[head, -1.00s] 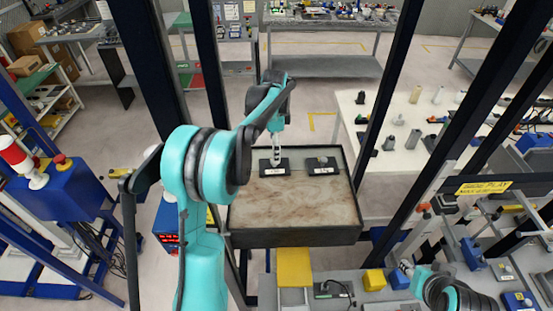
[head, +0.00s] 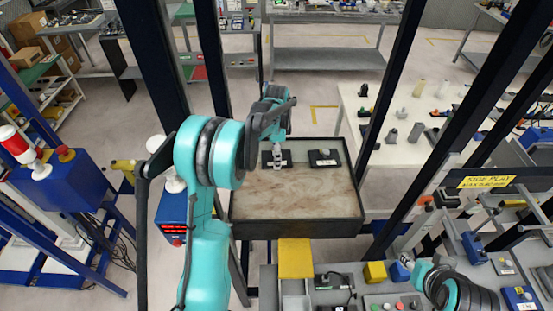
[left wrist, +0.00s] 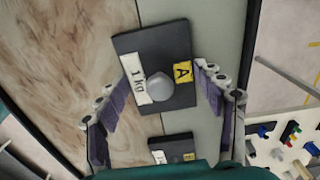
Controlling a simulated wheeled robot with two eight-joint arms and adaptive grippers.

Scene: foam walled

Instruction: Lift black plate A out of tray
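Black plate A (left wrist: 182,98) is a dark square plate with a round grey knob, a white "1 KG" label and a yellow "A" label. It lies in the tray (head: 297,228), at the back left, where my left gripper (head: 280,163) partly hides it. In the left wrist view, the left gripper (left wrist: 155,78) is open, with one finger on each side of the plate and gaps beside the knob. Contact with the plate is not visible. My right arm shows at the lower right of the head view, but its gripper cannot be made out.
A second black plate (head: 324,158) lies to the right in the tray; it also shows in the left wrist view (left wrist: 172,146). The tray's brown front floor is bare. Dark posts stand on both sides. A yellow block (head: 295,258) is in front.

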